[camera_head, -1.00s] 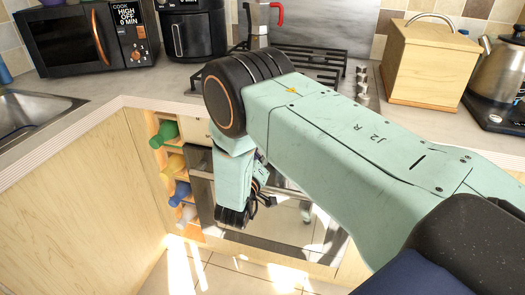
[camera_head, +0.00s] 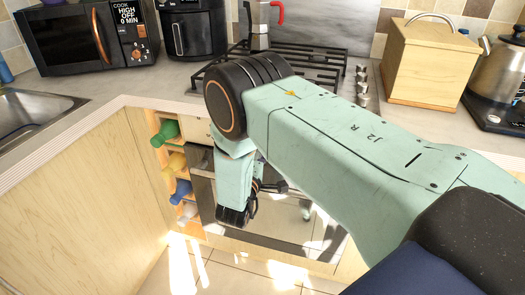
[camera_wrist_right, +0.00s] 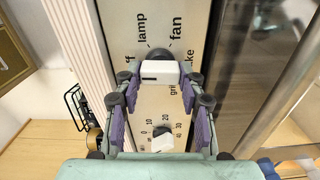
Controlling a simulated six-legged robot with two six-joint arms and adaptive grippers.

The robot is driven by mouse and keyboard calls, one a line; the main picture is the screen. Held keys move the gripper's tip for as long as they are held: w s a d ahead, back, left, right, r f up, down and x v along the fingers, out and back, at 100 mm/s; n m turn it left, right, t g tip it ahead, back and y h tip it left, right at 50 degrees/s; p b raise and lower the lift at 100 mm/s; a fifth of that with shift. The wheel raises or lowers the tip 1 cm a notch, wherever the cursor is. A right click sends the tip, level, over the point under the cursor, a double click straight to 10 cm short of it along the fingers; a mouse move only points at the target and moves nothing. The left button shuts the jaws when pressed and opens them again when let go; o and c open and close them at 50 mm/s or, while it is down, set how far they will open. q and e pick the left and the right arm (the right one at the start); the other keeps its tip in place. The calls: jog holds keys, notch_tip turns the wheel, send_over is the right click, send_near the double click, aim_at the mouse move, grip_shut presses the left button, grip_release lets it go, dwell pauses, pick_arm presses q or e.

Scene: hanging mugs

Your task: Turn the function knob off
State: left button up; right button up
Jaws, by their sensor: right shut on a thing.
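The white function knob (camera_wrist_right: 160,72) sits on the oven's pale control panel (camera_wrist_right: 122,25) in the right wrist view. It lies over a dark round base, with lamp, fan and other partly hidden labels around it. A dark mark shows on the knob's left part; I cannot tell for sure which label it points to. My right gripper (camera_wrist_right: 161,78) is shut on the knob, one purple finger at its left and one at its right. In the head view, my right arm hides the knob and panel. My left gripper is not in view.
A second white knob (camera_wrist_right: 162,143) with a numbered scale is below the function knob. The oven front (camera_head: 270,235) is under the gas hob (camera_head: 318,65). Bottles (camera_head: 166,131) fill a narrow rack at its left. A breadbox (camera_head: 425,65) and kettle (camera_head: 497,90) stand on the counter.

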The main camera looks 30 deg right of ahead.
jog(key=shift+s+d+n, duration=0.1)
jog(key=shift+d+n, duration=0.05)
jog(key=shift+n, duration=0.15)
dwell(0.4)
jog(key=o, duration=1.2)
jog(key=shift+c, duration=0.2)
jog(key=v, duration=0.7)
jog(key=shift+a, duration=0.25)
